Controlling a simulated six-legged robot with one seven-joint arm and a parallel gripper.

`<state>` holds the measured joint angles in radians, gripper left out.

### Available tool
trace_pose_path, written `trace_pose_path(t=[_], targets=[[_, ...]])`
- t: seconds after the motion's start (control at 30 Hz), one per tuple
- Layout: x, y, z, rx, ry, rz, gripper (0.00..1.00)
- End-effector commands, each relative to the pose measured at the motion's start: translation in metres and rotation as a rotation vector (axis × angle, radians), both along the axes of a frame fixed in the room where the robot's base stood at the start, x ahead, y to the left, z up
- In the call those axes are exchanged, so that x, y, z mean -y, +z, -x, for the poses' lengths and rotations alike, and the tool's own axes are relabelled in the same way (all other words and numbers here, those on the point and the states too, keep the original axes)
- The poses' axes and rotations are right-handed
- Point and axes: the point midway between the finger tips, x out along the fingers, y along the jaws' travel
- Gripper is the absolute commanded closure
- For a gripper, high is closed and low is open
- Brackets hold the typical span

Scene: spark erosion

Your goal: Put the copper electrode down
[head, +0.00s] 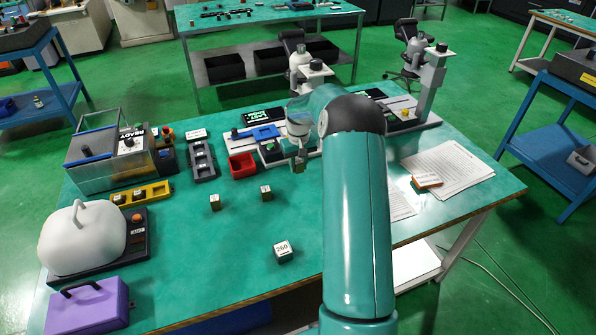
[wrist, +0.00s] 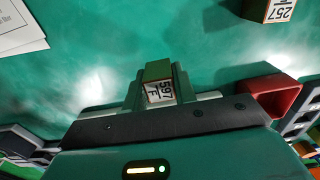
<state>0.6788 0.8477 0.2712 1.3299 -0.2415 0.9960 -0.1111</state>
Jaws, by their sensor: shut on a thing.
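My gripper (head: 299,160) is shut on a small block, which I take to be the copper electrode (wrist: 157,72). Its top looks olive-green and its white label reads 597. In the wrist view it sits between the two fingers of my gripper (wrist: 156,88). In the head view the gripper points down in front of the white stand, and the held block (head: 298,168) is small there. I cannot tell exactly how high it is above the green table (head: 180,265).
Similar labelled blocks stand on the table at left (head: 214,205), at middle (head: 266,193) and nearer, marked 260 (head: 283,256). A red bin (head: 242,166) is left of my gripper. Papers (head: 448,170) lie at right. The front middle of the table has free room.

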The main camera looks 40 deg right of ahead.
Motion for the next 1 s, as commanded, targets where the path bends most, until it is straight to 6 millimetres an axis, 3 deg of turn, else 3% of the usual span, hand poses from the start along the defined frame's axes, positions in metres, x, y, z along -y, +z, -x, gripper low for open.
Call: trace_pose_path(t=[0.23,0.63,0.67,0.73,1.0], targets=[[0.0,-0.032,-0.004,-0.001,-0.001,-0.001,1.0],[0.0,-0.037,-0.004,0.0,0.0,0.0,1.0],[0.0,-0.037,-0.003,0.0,0.0,0.0,0.67],[0.0,-0.037,-0.003,0.0,0.0,0.0,0.53],[0.0,-0.037,-0.003,0.0,0.0,0.0,0.51]])
